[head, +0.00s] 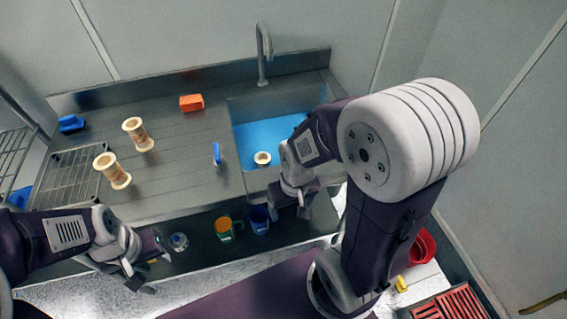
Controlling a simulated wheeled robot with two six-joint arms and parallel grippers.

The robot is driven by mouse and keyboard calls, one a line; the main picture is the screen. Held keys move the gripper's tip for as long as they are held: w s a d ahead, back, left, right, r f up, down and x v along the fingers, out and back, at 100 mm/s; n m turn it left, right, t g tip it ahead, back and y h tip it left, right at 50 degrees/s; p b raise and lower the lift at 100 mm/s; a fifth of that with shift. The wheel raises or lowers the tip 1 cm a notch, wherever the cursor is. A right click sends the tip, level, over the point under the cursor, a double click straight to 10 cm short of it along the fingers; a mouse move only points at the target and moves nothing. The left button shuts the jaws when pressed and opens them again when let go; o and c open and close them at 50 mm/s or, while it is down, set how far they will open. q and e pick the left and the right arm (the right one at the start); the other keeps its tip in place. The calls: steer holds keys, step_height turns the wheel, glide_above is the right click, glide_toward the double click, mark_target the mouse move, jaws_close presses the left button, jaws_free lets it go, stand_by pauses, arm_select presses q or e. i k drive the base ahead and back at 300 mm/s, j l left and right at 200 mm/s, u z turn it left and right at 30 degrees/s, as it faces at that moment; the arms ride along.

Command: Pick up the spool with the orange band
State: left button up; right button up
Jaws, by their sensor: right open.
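The nearer spool (113,171) has a tan-orange band; the farther spool (138,135) has a browner band. The exact band colours are hard to tell. A third spool (262,159) is in the blue-bottomed sink (262,134), with mostly its top showing; I cannot see its band. My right gripper (301,205) is open and empty at the sink's front right, pointing down, apart from that spool. My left gripper (152,272) looks open and empty in front of the counter, below the two standing spools.
An orange block (191,103) lies at the counter's back. A green-and-orange cup (224,229) and a blue cup (259,219) stand at the front. A wire rack (69,181) is at left.

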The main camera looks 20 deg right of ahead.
mark_target(106, 162)
steer(key=z, duration=0.65)
steer(key=j+u, duration=0.2)
steer(key=u, duration=1.15)
steer(key=i+l, duration=0.05)
steer(key=l, duration=0.05)
